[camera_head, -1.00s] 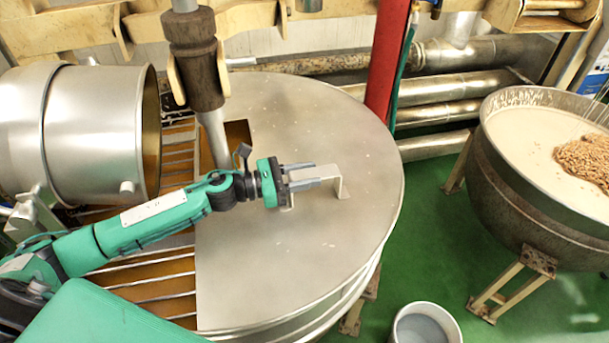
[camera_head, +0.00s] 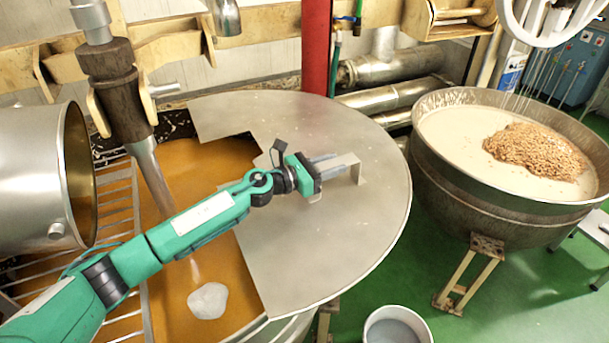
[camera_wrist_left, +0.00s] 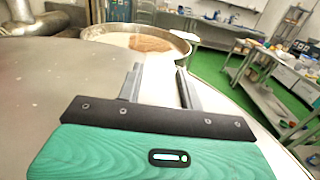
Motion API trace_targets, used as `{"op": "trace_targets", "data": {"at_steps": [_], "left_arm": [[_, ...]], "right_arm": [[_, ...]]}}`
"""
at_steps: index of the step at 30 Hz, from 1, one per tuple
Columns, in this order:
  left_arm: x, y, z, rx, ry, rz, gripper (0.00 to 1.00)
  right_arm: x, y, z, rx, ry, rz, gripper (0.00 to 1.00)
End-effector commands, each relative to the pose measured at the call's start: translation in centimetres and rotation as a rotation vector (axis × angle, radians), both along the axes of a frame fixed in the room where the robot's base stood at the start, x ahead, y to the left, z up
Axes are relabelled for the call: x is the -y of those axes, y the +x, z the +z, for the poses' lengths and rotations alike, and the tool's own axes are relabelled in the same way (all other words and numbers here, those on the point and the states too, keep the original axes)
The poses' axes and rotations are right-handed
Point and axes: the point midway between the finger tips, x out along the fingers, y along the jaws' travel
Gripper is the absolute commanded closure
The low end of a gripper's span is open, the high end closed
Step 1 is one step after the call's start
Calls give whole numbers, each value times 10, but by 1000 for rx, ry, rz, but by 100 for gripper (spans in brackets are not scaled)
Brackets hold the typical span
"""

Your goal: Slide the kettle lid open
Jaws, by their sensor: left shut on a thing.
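The kettle lid (camera_head: 330,235) is a flat grey metal plate with a cut-out edge. It covers the right part of the kettle, and its right edge reaches out past the kettle. The left part is uncovered and shows orange-brown contents (camera_head: 200,180) with a pale lump (camera_head: 208,301). My left gripper (camera_head: 325,165) is shut on the lid's bent metal handle (camera_head: 346,165). In the left wrist view the two fingers (camera_wrist_left: 160,88) are on either side of the handle (camera_wrist_left: 158,90). My right gripper is not in view.
A wooden-collared stirring shaft (camera_head: 108,75) goes down into the kettle. A second kettle (camera_head: 450,180) with cream contents stands at right. A bucket (camera_head: 397,325) stands on the green floor (camera_head: 400,280).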

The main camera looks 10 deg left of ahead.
Motion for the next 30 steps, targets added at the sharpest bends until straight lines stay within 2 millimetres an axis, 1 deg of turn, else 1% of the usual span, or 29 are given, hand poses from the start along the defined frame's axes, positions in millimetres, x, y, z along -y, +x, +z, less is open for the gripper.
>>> {"op": "trace_targets", "data": {"at_steps": [1, 6, 11, 20, 21, 23, 24, 30], "left_arm": [[8, 4, 1, 3, -2, -2, 100], [20, 13, 1, 1, -2, -1, 100], [24, 16, 1, 1, -1, -1, 100], [24, 16, 1, 0, 0, -1, 100], [24, 16, 1, 0, 0, -1, 56], [23, 16, 0, 0, 0, -1, 44], [23, 16, 0, 0, 0, -1, 42], [23, 16, 0, -1, 1, 0, 42]], "right_arm": [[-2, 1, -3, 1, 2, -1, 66], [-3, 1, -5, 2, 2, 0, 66], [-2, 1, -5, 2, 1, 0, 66], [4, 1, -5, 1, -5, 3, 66], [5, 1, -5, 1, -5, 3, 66], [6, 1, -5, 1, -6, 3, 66], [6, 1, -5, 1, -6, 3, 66], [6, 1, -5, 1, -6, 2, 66]]}}
